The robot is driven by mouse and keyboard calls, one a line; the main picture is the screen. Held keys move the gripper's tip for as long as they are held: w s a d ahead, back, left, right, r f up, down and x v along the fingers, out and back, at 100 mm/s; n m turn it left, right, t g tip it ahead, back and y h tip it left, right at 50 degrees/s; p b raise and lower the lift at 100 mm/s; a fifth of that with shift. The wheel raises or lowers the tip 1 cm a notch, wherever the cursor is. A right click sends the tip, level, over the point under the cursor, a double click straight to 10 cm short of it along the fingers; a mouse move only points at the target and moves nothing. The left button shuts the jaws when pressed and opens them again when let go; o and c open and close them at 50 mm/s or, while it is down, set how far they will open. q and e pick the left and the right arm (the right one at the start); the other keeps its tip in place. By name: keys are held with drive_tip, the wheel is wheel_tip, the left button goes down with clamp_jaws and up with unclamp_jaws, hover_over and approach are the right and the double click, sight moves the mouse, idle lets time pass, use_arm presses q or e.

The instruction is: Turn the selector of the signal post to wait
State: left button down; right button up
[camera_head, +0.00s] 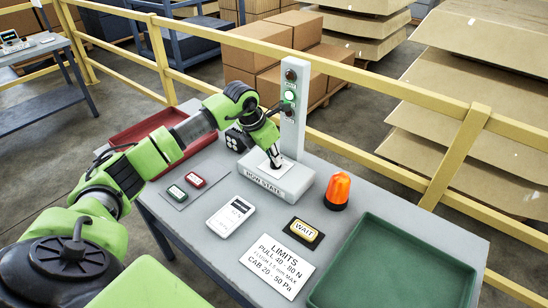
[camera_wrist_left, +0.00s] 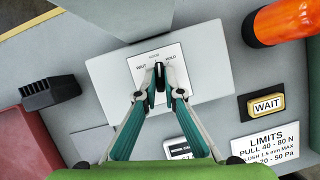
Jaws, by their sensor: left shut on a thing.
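The signal post (camera_head: 295,115) stands upright at the back of the table, with its middle lamp (camera_head: 290,96) lit green. Its grey base (camera_head: 293,187) carries a white plate with the selector. In the left wrist view the selector (camera_wrist_left: 160,77) is a small black knob. WAIT is printed to its upper left and HOLD to its upper right, with a smaller word at the top middle. My left gripper (camera_head: 275,162) reaches down onto the base; its fingertips (camera_wrist_left: 160,82) are shut on the selector. The knob points roughly toward the top middle mark. My right gripper is not in view.
An orange beacon (camera_head: 337,190) stands right of the base. A WAIT plaque (camera_head: 304,233), a limits card (camera_head: 277,266) and a white display device (camera_head: 231,215) lie in front. A green tray (camera_head: 395,265) is at right, a red tray (camera_head: 150,130) at left. A yellow railing (camera_head: 355,75) runs behind.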

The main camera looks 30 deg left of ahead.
use_arm(q)
drive_tip(key=n+y, duration=0.1)
drive_tip(key=n, duration=0.1)
drive_tip(key=n+y+b, duration=0.1)
drive_tip(key=n, duration=0.2)
drive_tip(key=shift+d+n+b, duration=0.2)
drive_tip(key=shift+n+b, duration=0.1)
drive_tip(key=n+y+b, duration=0.1)
drive_tip(key=n, duration=0.2)
drive_tip(key=shift+w+d+y, duration=0.1)
drive_tip(key=shift+y, duration=0.2)
drive_tip(key=shift+n+g+y+b, duration=0.35)
drive_tip(key=shift+n+b, duration=0.2)
drive_tip(key=shift+n, duration=0.85)
drive_tip(key=c, duration=2.2)
unclamp_jaws()
drive_tip(key=shift+o, duration=0.2)
